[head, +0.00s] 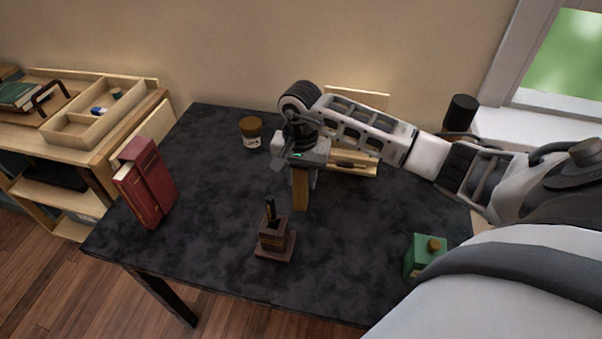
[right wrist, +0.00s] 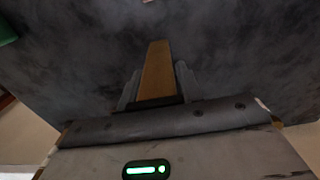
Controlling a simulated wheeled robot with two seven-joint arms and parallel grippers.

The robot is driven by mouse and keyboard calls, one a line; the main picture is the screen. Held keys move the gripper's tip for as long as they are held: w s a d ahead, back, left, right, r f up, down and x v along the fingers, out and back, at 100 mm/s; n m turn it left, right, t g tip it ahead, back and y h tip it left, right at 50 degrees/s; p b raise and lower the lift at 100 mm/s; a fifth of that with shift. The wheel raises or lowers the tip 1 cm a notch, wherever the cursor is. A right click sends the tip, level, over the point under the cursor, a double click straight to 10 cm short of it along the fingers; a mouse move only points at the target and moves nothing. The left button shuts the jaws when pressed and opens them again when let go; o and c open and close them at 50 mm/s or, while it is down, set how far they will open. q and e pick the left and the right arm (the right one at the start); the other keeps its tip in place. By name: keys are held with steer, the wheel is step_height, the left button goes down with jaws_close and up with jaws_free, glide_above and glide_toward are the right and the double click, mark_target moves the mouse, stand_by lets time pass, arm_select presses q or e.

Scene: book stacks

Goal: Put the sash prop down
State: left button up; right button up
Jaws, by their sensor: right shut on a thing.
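The sash prop (head: 300,188) is a brown wooden bar. My right gripper (head: 303,175) is shut on it, over the middle of the dark table (head: 350,240). The prop hangs down from the jaws, roughly upright in the head view. It also shows in the right wrist view (right wrist: 157,72), between the two grey fingers (right wrist: 157,88). I cannot tell whether its lower end touches the table top. My left gripper is not in view.
A wooden stand with a dark upright piece (head: 274,240) is close in front of the prop. Red books (head: 146,182) stand at the left, a brown-lidded jar (head: 251,132) at the back, a green box (head: 425,256) at the right. Bare table lies between the books and the stand.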

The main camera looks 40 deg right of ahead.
steer(key=shift+f, duration=0.2)
steer(key=shift+f+b, duration=0.25)
steer(key=shift+b, duration=0.1)
steer(key=o, duration=1)
steer(key=shift+r, duration=0.1)
steer(key=shift+o, duration=0.2)
